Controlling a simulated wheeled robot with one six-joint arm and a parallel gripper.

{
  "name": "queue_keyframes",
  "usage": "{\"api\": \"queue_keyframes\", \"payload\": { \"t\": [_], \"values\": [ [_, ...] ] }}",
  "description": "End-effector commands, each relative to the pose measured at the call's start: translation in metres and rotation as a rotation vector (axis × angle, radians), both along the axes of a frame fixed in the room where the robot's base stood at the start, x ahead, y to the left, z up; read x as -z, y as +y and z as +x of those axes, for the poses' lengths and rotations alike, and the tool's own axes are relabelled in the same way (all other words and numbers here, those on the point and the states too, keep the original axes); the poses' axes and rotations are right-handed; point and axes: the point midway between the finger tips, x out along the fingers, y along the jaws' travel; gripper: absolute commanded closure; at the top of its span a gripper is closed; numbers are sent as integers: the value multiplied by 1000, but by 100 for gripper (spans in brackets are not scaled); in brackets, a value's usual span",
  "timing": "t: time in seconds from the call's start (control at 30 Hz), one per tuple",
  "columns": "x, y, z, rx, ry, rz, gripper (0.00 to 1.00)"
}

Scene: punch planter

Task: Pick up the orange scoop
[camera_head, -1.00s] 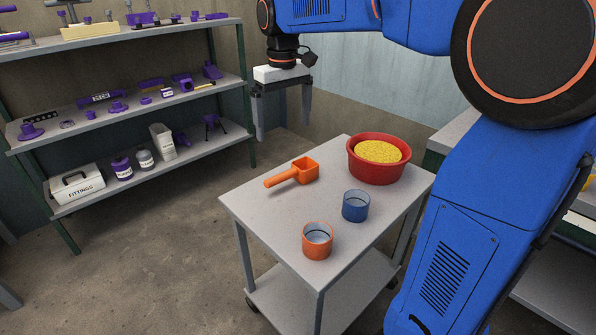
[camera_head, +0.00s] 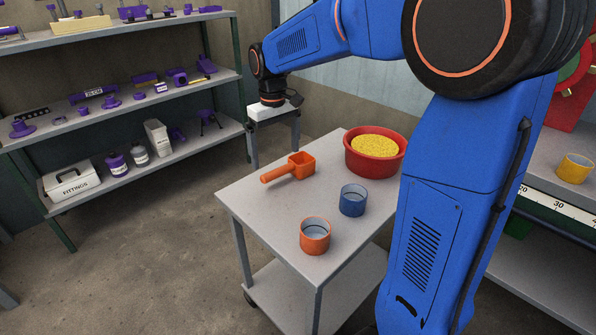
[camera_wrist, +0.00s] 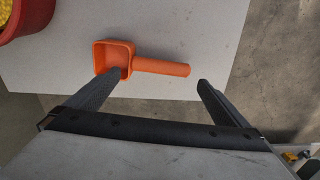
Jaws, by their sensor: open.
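The orange scoop (camera_head: 290,167) lies on the grey cart top (camera_head: 254,204), its handle pointing left and towards the front in the head view. In the wrist view the scoop (camera_wrist: 158,68) has its square cup at the left and its handle to the right. My gripper (camera_head: 274,160) is open and empty, at the far side of the cart beyond the scoop. In the wrist view its two fingers (camera_wrist: 160,80) are spread wide, the left tip overlapping the cup's lower edge in the picture. I see no contact with the scoop.
A red bowl (camera_head: 362,166) of yellow grains (camera_head: 375,146) stands right of the scoop. A blue cup (camera_head: 352,201) and an orange cup (camera_head: 315,236) stand nearer the front. A shelf (camera_head: 208,138) with purple parts is at the left. A yellow cup (camera_head: 574,168) sits at the right.

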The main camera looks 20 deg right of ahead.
Motion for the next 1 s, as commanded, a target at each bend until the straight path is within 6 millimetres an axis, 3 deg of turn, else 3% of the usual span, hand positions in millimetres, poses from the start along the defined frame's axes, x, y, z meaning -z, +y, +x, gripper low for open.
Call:
{"api": "queue_keyframes", "payload": {
  "t": [0.17,0.5,0.83,1.0],
  "values": [
    [9,0,-1,0,2,-1,0],
    [51,-2,-3,0,2,-1,0],
    [57,-2,-3,0,0,0,0],
    [57,-2,-3,0,0,0,34]
  ]
}}
